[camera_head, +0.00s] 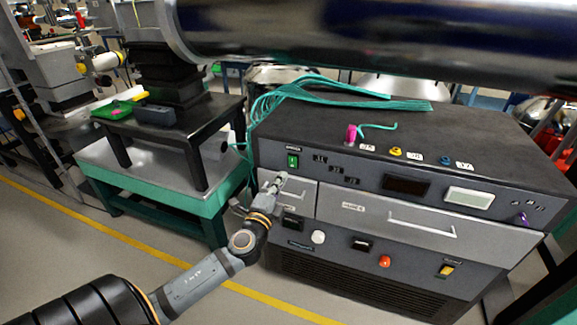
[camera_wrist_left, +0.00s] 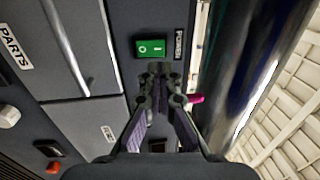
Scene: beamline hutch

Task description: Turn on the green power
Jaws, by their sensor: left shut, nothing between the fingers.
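The green power switch (camera_head: 293,161) is a small lit-green rocker at the upper left of the dark control cabinet's front (camera_head: 340,268). In the left wrist view the green switch (camera_wrist_left: 151,48) lies just beyond the fingertips, with a white mark on its face and a label beside it. My left gripper (camera_head: 277,182) is shut and empty, just below and left of the switch in the head view. Its fingertips (camera_wrist_left: 160,80) also show in the wrist view, seemingly short of the switch; I cannot tell the exact gap. My right gripper is not in view.
Drawers with bar handles (camera_head: 422,228) sit below the switch row. An orange-red button (camera_head: 384,261), a white knob (camera_head: 318,237) and a yellow switch (camera_head: 446,270) are lower. A large metal cylinder (camera_head: 380,30) hangs above; teal cables (camera_head: 330,92) lie on top.

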